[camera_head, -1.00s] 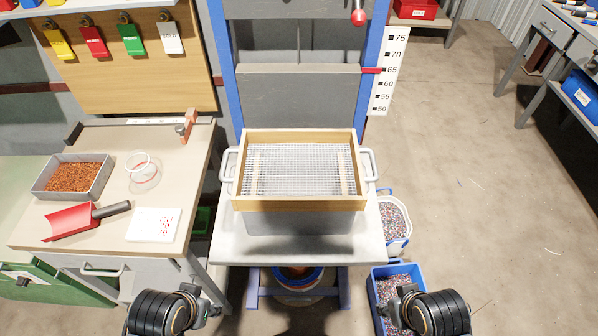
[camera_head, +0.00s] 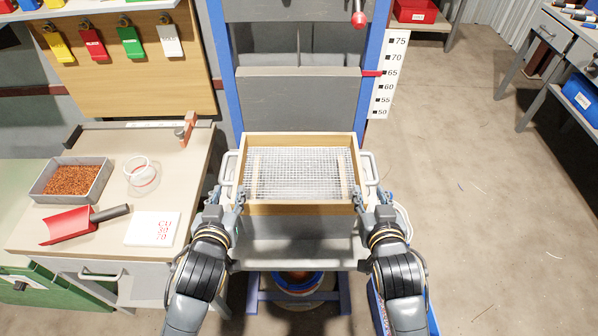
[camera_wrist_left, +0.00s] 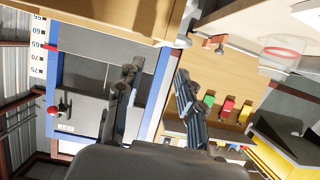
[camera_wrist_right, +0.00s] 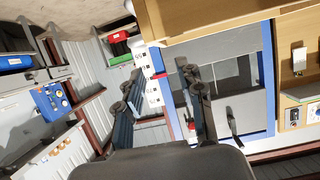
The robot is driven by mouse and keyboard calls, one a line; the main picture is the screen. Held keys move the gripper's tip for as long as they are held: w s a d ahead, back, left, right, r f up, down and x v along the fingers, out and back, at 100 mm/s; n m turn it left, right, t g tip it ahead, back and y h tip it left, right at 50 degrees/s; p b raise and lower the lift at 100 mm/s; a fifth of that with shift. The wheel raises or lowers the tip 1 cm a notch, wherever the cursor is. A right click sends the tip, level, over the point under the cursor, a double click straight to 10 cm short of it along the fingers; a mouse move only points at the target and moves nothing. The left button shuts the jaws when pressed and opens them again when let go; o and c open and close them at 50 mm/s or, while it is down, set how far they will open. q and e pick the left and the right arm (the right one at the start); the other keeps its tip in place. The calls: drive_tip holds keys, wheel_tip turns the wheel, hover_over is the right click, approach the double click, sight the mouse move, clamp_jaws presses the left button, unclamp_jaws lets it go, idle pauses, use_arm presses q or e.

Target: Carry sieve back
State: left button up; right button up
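The sieve is a rectangular wooden frame (camera_head: 298,209) with wire mesh and two thin wooden strips. It rests level on a grey bin in the head view. A pale loop handle stands out at its left side (camera_head: 227,170) and another at its right side (camera_head: 371,172). My left gripper (camera_head: 226,196) is open near the front left corner, just below the left handle. My right gripper (camera_head: 372,196) is open near the front right corner, below the right handle. Both wrist views show parted, empty fingers, with wood along the top. Contact with the handles cannot be told.
The grey stand (camera_head: 300,258) holds the bin between blue uprights. A bench (camera_head: 105,220) at left carries a tray of copper granules (camera_head: 75,180), a red scoop (camera_head: 70,228), a glass dish (camera_head: 142,178) and a white card (camera_head: 152,229). Floor is free at right.

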sight(238, 166)
use_arm(q)
drive_tip(key=shift+d+r, duration=0.1)
drive_tip(key=shift+r, duration=0.05)
use_arm(e)
drive_tip(key=shift+r, duration=0.15)
